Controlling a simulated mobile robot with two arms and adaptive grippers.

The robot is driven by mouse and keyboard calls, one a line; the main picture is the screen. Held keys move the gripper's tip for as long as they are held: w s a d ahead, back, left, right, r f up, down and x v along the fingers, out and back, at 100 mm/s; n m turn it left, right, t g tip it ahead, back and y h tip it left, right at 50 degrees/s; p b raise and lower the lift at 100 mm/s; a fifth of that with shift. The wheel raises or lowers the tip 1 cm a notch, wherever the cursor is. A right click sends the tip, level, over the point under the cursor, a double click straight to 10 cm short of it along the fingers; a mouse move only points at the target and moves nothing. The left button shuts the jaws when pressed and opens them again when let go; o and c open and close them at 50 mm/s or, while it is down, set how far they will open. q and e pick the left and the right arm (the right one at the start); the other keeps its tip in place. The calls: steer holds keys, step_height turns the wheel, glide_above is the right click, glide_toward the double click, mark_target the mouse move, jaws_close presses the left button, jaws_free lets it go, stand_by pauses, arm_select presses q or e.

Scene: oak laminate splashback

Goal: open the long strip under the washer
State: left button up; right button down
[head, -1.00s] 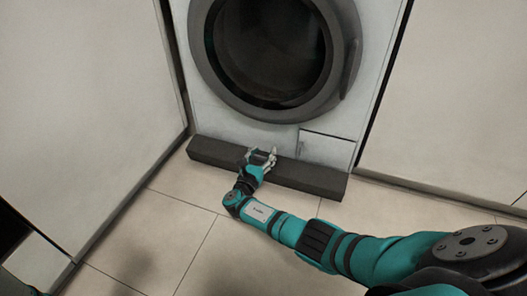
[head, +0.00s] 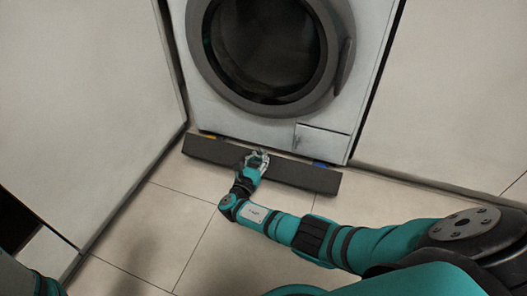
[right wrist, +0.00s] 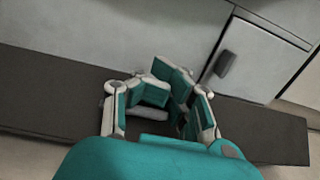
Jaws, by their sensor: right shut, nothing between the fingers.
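The long dark strip (head: 305,176) runs along the floor under the front of the white washer (head: 235,120). Its top edge stands a little out from the washer, with small orange and blue bits showing in the gap behind it. I cannot tell whether it is tilted or slid out. The strip also fills the middle of the right wrist view (right wrist: 50,95). My right gripper (head: 258,158) is at the strip's middle, by its upper edge. It is shut with nothing held, and its fingers hide part of the strip in the right wrist view (right wrist: 165,90). My left gripper is out of view.
The washer's round door (head: 265,50) is closed above the strip. A small flap (head: 322,141) is at its lower right. Pale cabinet panels (head: 80,90) flank the washer on both sides. The tiled floor (head: 180,225) in front is clear apart from my right arm.

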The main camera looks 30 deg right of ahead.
steer(key=shift+w+a+f+y, duration=0.2)
steer(key=shift+a+f, duration=0.1)
steer(key=shift+a, duration=0.25)
steer(key=shift+w+a+f+y, duration=0.15)
steer(key=shift+a+f+y, duration=0.1)
steer(key=shift+a, duration=0.3)
steer(key=c, duration=1.9)
jaws_free()
steer(key=shift+a, duration=0.1)
steer(key=o, duration=0.5)
steer(key=shift+w+f, duration=0.1)
steer(key=shift+c, duration=0.2)
steer(key=o, duration=1)
steer(key=shift+f, duration=0.1)
steer(key=shift+o, duration=0.2)
steer(key=shift+d, duration=0.2)
steer(key=shift+d+r, duration=0.15)
steer(key=shift+r, duration=0.25)
step_height(320, 180, up, 10)
steer(key=a, duration=0.1)
steer(key=shift+w+t, duration=0.15)
steer(key=shift+t, duration=0.15)
steer(key=shift+f, duration=0.1)
steer(key=shift+c, duration=0.4)
